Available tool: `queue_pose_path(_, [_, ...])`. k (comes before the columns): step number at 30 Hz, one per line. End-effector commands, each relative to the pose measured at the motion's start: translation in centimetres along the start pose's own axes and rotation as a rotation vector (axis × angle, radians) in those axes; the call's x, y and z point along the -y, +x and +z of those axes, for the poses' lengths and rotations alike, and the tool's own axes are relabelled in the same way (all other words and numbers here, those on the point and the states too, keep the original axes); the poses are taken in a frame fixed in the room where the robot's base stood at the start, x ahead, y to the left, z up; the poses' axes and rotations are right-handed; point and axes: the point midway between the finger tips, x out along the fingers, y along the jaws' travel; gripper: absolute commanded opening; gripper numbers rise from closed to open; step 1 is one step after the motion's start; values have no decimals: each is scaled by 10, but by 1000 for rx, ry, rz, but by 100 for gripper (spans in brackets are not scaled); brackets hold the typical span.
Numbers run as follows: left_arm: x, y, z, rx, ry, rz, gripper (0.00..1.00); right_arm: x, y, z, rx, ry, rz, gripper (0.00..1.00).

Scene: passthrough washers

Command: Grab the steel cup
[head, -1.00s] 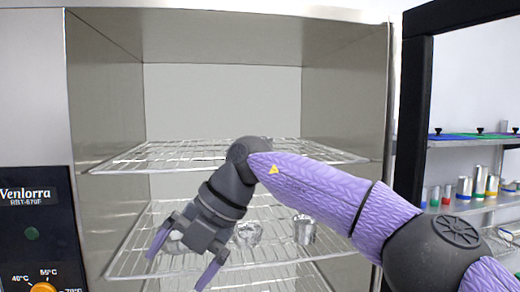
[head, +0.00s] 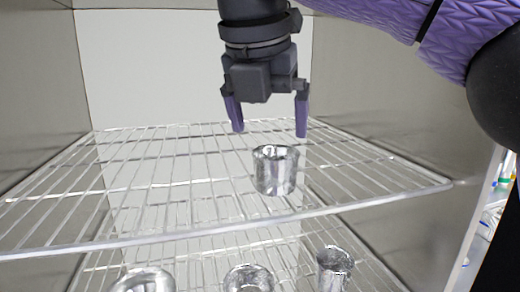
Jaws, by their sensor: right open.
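A shiny steel cup (head: 276,172) stands upright on the upper wire shelf (head: 150,205), right of its middle. My right gripper (head: 269,131) points down from above, just beyond or over the cup in the picture. Its two purple fingers are apart with nothing between them. The fingertips show slightly above the cup's rim; I cannot tell the exact depth gap. More steel cups are on the lower wire shelf: one at the left (head: 145,281), one in the middle (head: 249,279) and one at the right (head: 334,268). My left gripper is not in view.
The shelves sit inside a chamber with grey side walls (head: 400,115) and a pale back opening or panel (head: 150,70). The upper shelf's front rail (head: 130,241) crosses above the lower cups. The upper shelf's left side is clear.

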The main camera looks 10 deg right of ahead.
Motion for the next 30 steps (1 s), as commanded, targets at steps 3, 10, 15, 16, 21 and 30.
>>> queue_pose_path(3, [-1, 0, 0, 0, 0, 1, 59, 1, 6, 0, 3, 1, -3, 100])
queue_pose_path(10, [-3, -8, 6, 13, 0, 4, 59, 4, 45, 1, 0, -1, -4, 100])
queue_pose_path(15, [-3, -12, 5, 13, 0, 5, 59, 3, 71, 1, 0, 2, -1, 100])
queue_pose_path(16, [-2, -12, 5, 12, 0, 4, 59, 3, 73, 1, 1, 3, -1, 100])
queue_pose_path(21, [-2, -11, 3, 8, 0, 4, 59, 3, 75, 0, 1, 3, 0, 100])
queue_pose_path(30, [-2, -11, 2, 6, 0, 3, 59, 3, 74, 0, 1, 3, 0, 41])
